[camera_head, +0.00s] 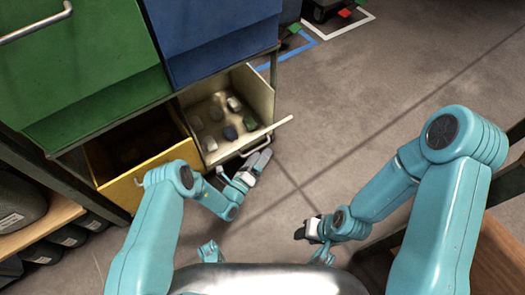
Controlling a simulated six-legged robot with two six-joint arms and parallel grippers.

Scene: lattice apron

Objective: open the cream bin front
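The cream bin (262,92) is at the lower right of the rack, below the blue bin. Its front (270,131) stands out from the rack, and the inside shows from above. Several small grey, green and dark blue lumps (230,132) lie inside. A metal handle (256,146) is on the bin front. My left gripper (260,162) is just below and beside this handle. I cannot tell whether it touches the handle or how far its fingers are apart. My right gripper (303,231) is lower right, away from the bin, over the floor; its finger gap is unclear.
A yellow bin (150,172) stands open to the left, dark inside. Green (85,65) and blue (215,40) bins are above. A wooden shelf (45,226) with dark items is at left. Brown wood (500,255) is at lower right. The floor (370,110) to the right is clear.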

